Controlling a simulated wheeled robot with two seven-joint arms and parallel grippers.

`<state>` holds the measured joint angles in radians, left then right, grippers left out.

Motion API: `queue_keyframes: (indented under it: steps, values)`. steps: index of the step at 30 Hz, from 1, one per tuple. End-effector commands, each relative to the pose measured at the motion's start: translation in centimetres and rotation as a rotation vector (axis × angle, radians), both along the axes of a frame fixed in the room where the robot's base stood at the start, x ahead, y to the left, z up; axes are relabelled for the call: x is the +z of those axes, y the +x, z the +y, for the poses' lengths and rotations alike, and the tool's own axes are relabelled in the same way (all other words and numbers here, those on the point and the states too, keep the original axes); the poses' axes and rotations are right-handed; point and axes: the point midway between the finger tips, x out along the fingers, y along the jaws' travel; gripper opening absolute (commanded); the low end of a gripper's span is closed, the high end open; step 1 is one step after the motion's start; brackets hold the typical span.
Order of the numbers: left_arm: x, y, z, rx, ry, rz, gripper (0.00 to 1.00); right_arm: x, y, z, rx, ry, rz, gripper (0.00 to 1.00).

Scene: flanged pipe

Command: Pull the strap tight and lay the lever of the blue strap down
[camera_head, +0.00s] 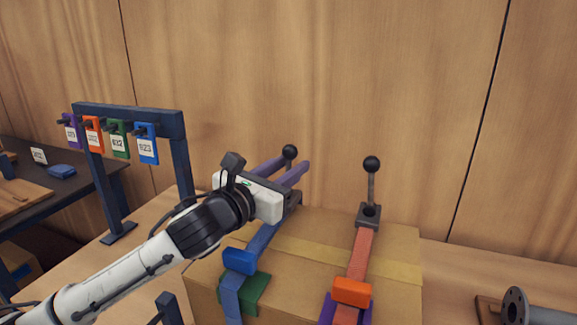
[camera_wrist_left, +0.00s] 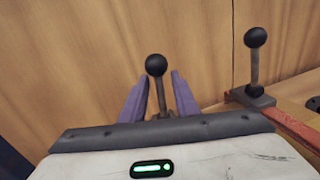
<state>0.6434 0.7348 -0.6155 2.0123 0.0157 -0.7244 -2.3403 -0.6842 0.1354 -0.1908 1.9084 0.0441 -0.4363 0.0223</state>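The blue strap (camera_head: 263,238) runs over the cardboard box (camera_head: 310,285), with a blue block (camera_head: 239,261) on it near the front edge. Its lever stands up at the back, topped by a black ball knob (camera_head: 290,151). The knob also shows in the left wrist view (camera_wrist_left: 156,65). My left gripper (camera_head: 296,161) is open, its two purple fingers apart, with the lever showing between them in the left wrist view (camera_wrist_left: 160,77). Contact with the lever cannot be told. The gripper body hides the lever's foot and part of the strap. My right gripper is not in view.
A red-orange strap (camera_head: 361,255) with an upright lever (camera_head: 371,185) and an orange block (camera_head: 352,291) lies to the right on the box. A dark blue rack (camera_head: 128,115) with several coloured tags stands left. A grey flanged pipe (camera_head: 516,306) lies at lower right.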

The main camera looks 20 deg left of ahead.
Motion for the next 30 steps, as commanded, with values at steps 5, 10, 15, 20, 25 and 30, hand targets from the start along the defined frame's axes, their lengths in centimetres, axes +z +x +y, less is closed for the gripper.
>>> queue_keyframes:
  steps: [5, 10, 15, 20, 25, 30]
  values:
    - [0.01, -0.02, 0.03, 0.000, 0.000, 0.000, 0.06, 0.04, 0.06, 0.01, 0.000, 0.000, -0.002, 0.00]
    - [0.01, -0.04, 0.02, 0.000, 0.000, 0.000, 0.00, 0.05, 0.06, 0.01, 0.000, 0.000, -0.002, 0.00]
    - [0.00, -0.05, 0.01, 0.000, 0.000, 0.000, 0.00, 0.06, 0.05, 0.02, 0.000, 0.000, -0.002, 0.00]
    - [0.00, -0.05, 0.00, 0.000, 0.000, 0.000, 0.00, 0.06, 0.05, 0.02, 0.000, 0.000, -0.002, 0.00]
    - [-0.01, -0.05, 0.00, 0.000, 0.000, 0.000, 0.00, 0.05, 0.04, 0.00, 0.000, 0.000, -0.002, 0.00]
    - [-0.02, -0.06, 0.00, -0.001, 0.000, 0.000, 0.00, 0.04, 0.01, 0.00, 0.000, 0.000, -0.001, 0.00]
